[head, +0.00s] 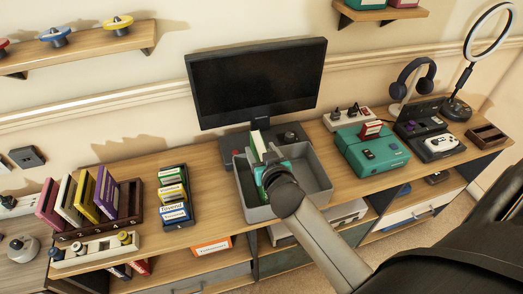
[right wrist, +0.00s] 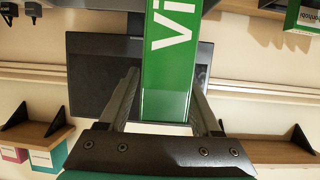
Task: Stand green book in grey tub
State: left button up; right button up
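The green book (head: 258,146) is upright at the left part of the grey tub (head: 318,197). Its lower part is partly hidden by my gripper and the tub's walls. My right gripper (head: 268,170) is over the tub, shut on the green book. In the right wrist view, the green book (right wrist: 168,85), with large white lettering, stands between the two fingers of the right gripper (right wrist: 165,95). I cannot tell whether the book touches the tub floor. My left gripper is not in view.
A black monitor (head: 257,82) stands right behind the tub. A teal box (head: 372,152) is to the right. A dark rack of small books (head: 173,196) and a row of coloured books (head: 82,196) are to the left. Bare desk (head: 215,183) shows left of the tub.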

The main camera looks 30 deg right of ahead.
jog(key=shift+r, duration=0.2)
jog(key=shift+s, duration=0.25)
jog(key=p+v, duration=0.1)
jog(key=v, duration=1)
jog(key=shift+s, duration=0.25)
jog(key=shift+a+r, duration=0.1)
jog(key=shift+r, duration=0.05)
